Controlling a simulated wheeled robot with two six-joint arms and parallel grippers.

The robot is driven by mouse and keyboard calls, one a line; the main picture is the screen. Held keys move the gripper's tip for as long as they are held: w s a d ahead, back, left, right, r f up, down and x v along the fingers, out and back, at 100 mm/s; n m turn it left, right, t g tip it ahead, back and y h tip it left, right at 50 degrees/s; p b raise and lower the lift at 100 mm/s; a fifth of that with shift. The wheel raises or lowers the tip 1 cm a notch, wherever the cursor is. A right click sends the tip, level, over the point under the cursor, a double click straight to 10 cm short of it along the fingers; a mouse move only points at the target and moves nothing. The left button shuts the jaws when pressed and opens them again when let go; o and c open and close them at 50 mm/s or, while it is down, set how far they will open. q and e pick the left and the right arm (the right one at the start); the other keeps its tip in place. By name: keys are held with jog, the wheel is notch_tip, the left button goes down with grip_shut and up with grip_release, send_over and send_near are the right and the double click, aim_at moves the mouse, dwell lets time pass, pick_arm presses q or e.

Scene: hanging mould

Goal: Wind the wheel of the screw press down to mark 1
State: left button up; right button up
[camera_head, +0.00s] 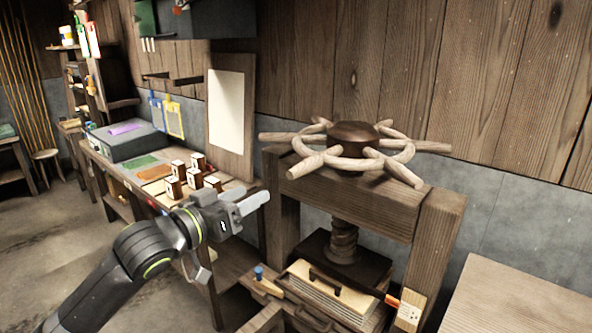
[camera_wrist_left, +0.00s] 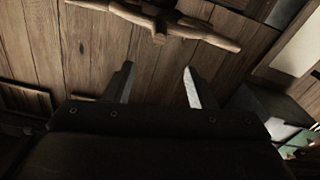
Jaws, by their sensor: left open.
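The wooden wheel (camera_head: 352,150) of the screw press lies flat on top of the press frame (camera_head: 436,230), with several spoke handles sticking out around its ring. Its threaded screw (camera_head: 343,240) runs down to a dark pressing block (camera_head: 345,268) above a stack of boards and sheets (camera_head: 330,292). A small tag with an orange pointer (camera_head: 392,300) sits at the frame's right post; its marks are too small to read. My left gripper (camera_head: 252,203) is open and empty, left of the wheel and apart from it. The wheel's handles (camera_wrist_left: 190,27) also show at the top of the left wrist view. My right gripper is out of view.
A bench (camera_head: 120,180) on the left holds a grey case (camera_head: 128,139) and several small wooden blocks (camera_head: 188,176). A pale board (camera_head: 230,112) leans behind it. A bare wooden table (camera_head: 515,300) stands at the lower right. Open floor (camera_head: 45,240) lies at the left.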

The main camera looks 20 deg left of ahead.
aim_at(290, 175)
pick_arm(q)
jog(key=p+x, duration=0.3)
jog(key=x, duration=1.2)
jog(key=shift+f, duration=0.1)
grip_shut()
